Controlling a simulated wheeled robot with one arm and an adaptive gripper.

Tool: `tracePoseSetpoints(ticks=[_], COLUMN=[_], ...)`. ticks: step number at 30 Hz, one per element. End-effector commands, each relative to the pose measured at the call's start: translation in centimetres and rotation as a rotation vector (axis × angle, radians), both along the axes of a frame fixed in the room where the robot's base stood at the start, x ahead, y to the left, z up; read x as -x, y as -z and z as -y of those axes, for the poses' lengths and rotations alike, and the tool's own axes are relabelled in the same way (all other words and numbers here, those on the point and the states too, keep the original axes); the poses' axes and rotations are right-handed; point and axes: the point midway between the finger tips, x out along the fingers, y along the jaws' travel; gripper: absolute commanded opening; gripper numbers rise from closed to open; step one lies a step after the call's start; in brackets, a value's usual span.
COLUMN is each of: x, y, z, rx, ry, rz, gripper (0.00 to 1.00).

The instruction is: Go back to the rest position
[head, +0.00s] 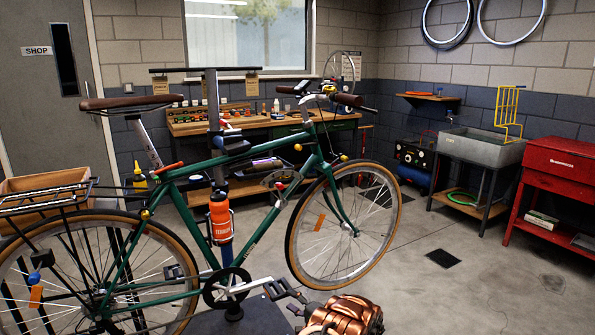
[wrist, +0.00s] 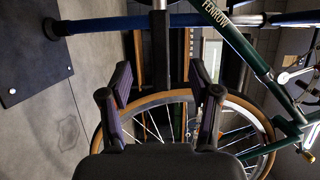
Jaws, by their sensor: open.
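My gripper (wrist: 163,88) is open and empty in the wrist view, its two dark fingers spread apart. The green bike (head: 190,170) stands clamped in a work stand (head: 213,110); an orange and blue bottle (head: 220,218) sits on its frame. In the wrist view the bike's green tube (wrist: 230,35) with lettering and a tan-walled wheel (wrist: 160,98) show turned on their side beyond the fingers. My copper-coloured arm shows at the bottom of the head view, near the bike's pedal (head: 276,290). My fingers are hard to make out there.
A wooden workbench (head: 190,129) with small items stands behind the bike. A grey sink (head: 480,146) and a red cabinet (head: 560,165) stand at the right. A wooden box (head: 55,183) is at the left. The floor at the right front is clear apart from a dark floor plate (head: 443,258).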

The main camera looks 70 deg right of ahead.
Motion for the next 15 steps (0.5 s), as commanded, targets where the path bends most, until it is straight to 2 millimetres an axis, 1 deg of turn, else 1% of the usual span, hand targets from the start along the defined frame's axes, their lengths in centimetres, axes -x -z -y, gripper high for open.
tracePoseSetpoints(ticks=[1,3,12,15], x=[-0.6,-1.4,-4.4,-5.1], y=[0.3,0.4,0.1,0.1], z=[0.2,0.4,1.5,1.7], rx=[0.002,0.001,0.002,0.002], ry=[-0.001,-0.002,0.0,0.0], rz=[-0.001,-0.001,0.001,0.0], gripper=[0.62,0.62,0.62,0.62])
